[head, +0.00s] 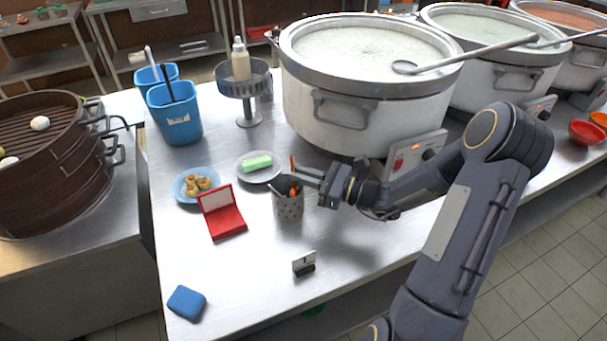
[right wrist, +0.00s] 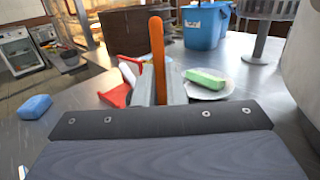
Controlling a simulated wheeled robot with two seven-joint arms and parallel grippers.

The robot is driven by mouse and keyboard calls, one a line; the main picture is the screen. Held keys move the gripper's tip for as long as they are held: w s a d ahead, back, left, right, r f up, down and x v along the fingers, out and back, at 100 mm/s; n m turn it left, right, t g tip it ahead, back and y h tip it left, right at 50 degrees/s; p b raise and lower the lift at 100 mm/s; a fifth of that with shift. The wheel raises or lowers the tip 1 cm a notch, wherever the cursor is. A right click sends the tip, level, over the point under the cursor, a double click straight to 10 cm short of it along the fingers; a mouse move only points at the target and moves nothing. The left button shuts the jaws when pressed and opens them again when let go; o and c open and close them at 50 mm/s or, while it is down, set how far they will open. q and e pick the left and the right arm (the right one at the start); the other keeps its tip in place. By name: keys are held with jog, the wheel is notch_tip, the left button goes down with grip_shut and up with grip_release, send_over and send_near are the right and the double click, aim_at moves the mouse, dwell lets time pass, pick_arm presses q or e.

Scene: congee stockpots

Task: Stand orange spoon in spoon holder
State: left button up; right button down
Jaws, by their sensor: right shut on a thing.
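The orange spoon (right wrist: 157,55) is upright between the fingers of my right gripper (head: 300,176), its handle sticking up above them. In the head view the tip of its handle (head: 292,162) shows just left of the fingertips. The grey perforated spoon holder (head: 289,208) stands on the counter directly below the fingers. Orange also shows at the holder's mouth, beside a dark utensil; I cannot tell whether it is the same spoon's lower part. The gripper hides part of the spoon. My left gripper is not in view.
A red open case (head: 222,222), a plate with a green block (head: 257,163) and a blue plate of food (head: 190,190) are near the holder. A small number stand (head: 303,262) is in front. A large stockpot (head: 340,120) stands behind. The front counter is mostly clear.

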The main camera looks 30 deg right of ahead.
jog(key=c, duration=1.4)
grip_release()
jog(key=v, duration=0.8)
jog(key=shift+b, duration=0.45)
